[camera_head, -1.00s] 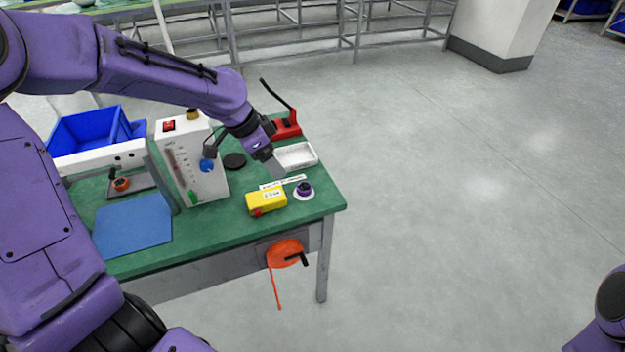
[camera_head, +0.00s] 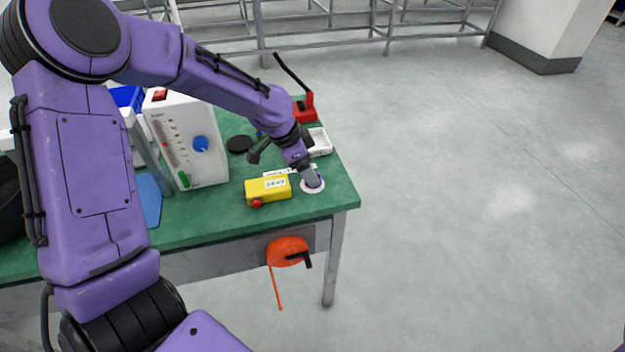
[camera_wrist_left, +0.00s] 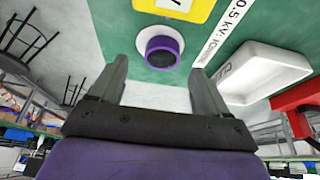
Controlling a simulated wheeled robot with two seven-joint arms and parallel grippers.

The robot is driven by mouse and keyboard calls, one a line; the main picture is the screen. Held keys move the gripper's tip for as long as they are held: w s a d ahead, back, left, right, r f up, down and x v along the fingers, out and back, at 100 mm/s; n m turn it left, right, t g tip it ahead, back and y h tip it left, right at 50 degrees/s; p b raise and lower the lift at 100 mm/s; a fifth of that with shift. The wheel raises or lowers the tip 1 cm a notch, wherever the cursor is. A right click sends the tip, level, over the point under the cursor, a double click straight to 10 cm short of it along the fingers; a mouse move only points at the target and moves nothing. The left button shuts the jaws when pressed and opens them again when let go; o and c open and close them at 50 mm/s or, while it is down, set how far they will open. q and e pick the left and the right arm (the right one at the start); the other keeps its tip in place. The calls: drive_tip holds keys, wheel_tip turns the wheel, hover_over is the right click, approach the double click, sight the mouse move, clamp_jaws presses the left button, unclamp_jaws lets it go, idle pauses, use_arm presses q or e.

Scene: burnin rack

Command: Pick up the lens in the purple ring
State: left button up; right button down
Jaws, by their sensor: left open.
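The lens in the purple ring (camera_wrist_left: 161,49) sits on a white round base (camera_wrist_left: 148,37) on the green table, near its right front corner. In the wrist view it lies ahead of my left gripper (camera_wrist_left: 160,75), between the lines of the two fingers and apart from them. The fingers are spread and empty. In the head view my left gripper (camera_head: 312,178) is over the white base (camera_head: 313,187) and hides most of the purple ring. My right gripper is out of view.
A yellow box with a red button (camera_head: 268,189) stands just left of the lens. A white tray (camera_head: 319,141) and a red tool with a black lever (camera_head: 304,108) are behind. A white flowmeter box (camera_head: 188,138) stands further left. An orange reel (camera_head: 287,251) hangs on the table's front.

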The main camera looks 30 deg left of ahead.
use_arm(q)
drive_tip(key=x, duration=0.3)
drive_tip(key=shift+w+a+f, duration=0.1)
drive_tip(key=shift+w+f, duration=0.05)
drive_tip(key=shift+f, duration=0.15)
drive_tip(key=shift+r, duration=0.1)
drive_tip(key=c, duration=1.1)
